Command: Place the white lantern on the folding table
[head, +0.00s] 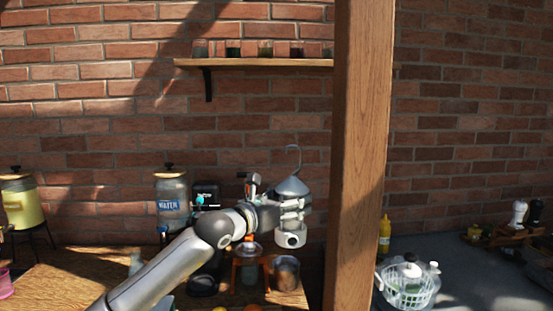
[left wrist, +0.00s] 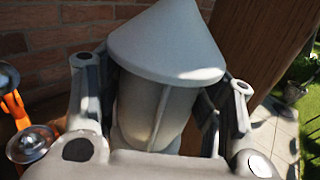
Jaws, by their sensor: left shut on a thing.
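The white lantern (head: 290,238) has a grey conical top and a thin hook-shaped handle above it. My left gripper (head: 293,208) is shut around its body and holds it upright, above the wooden table (head: 70,280) in the head view. In the left wrist view the lantern (left wrist: 155,105) fills the middle, with one finger of my left gripper on each side of its pale body. My right gripper is not in view. I cannot tell which surface is the folding table.
A wooden post (head: 355,150) stands just right of the lantern. A water dispenser (head: 171,200), a yellow dispenser (head: 20,203) and jars stand on the wooden table. A dark counter right of the post holds a white basket (head: 408,288) and a yellow bottle (head: 384,235).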

